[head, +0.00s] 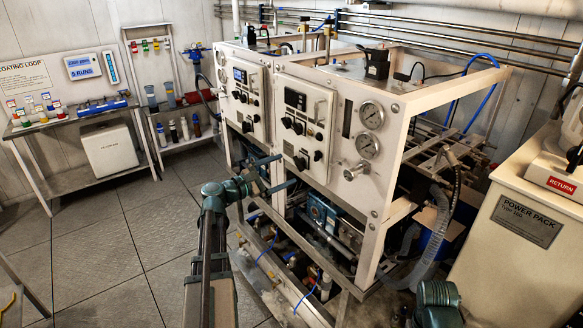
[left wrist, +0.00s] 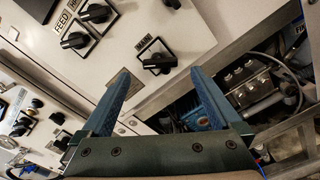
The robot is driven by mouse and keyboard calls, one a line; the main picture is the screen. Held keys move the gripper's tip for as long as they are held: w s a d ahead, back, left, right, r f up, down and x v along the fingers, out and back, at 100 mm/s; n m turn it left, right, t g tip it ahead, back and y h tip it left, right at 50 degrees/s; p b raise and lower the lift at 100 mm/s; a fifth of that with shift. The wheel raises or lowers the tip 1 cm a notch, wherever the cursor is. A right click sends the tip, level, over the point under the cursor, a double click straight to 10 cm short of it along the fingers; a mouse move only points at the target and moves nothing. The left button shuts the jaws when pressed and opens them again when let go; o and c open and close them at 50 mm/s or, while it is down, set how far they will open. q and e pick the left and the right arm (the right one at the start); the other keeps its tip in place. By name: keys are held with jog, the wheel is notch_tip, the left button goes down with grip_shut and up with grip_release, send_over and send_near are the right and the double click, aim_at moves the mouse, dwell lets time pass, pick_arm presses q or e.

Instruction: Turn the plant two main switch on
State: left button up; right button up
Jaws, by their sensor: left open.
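Two watermaker units stand side by side in the head view, each with a white control panel. My left gripper (head: 288,171) is open and empty in front of the right unit's panel (head: 306,112), at its lower part. In the left wrist view, a black rotary switch (left wrist: 159,63) with a small label, seemingly MAIN, sits on that panel. It appears between and just beyond the tips of the open left gripper (left wrist: 160,72), not visibly touched. Its on or off position is hard to read. I cannot read which unit is plant two. My right gripper's fingers are not visible.
The left unit's panel (head: 248,100) stands close beside. Pressure gauges (head: 371,115) are on the right unit's frame. More black knobs, one marked FEED (left wrist: 75,40), sit near the switch. A power pack (head: 515,225) stands at right. The tiled floor (head: 110,245) at left is free.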

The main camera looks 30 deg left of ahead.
aim_at(296, 165)
pick_arm(q)
jog(key=shift+x, duration=2.05)
jog(key=c, duration=1.4)
